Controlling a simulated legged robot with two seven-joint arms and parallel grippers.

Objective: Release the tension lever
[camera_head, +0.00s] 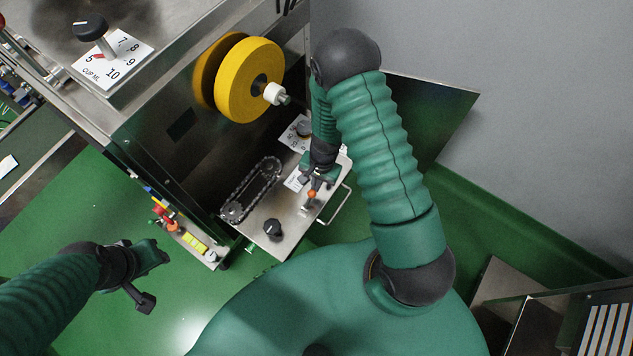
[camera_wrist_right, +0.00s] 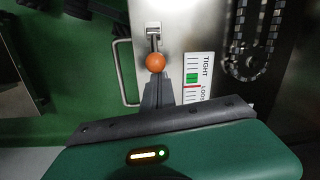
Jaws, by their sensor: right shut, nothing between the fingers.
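The tension lever shows in the right wrist view as an orange ball knob (camera_wrist_right: 156,62) on a metal stem, mounted on a steel plate. The knob also shows in the head view (camera_head: 311,194). Beside it is a white scale label (camera_wrist_right: 198,80) with the words TIGHT and LOOSE, the latter partly hidden, and green and red marks. My right gripper (camera_wrist_right: 158,82) is shut and empty, its fingertips right at the knob; I cannot tell whether they touch. It also shows in the head view (camera_head: 313,184). My left gripper (camera_head: 155,255) hangs over the green floor, away from the machine; its jaw state is unclear.
A yellow roll (camera_head: 250,80) is on the machine's side above the plate. A chain loop (camera_head: 251,190) and a black knob (camera_head: 273,228) are left of the lever. A metal handle (camera_head: 337,205) sticks out at the plate's right edge. The green floor is free around my left gripper.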

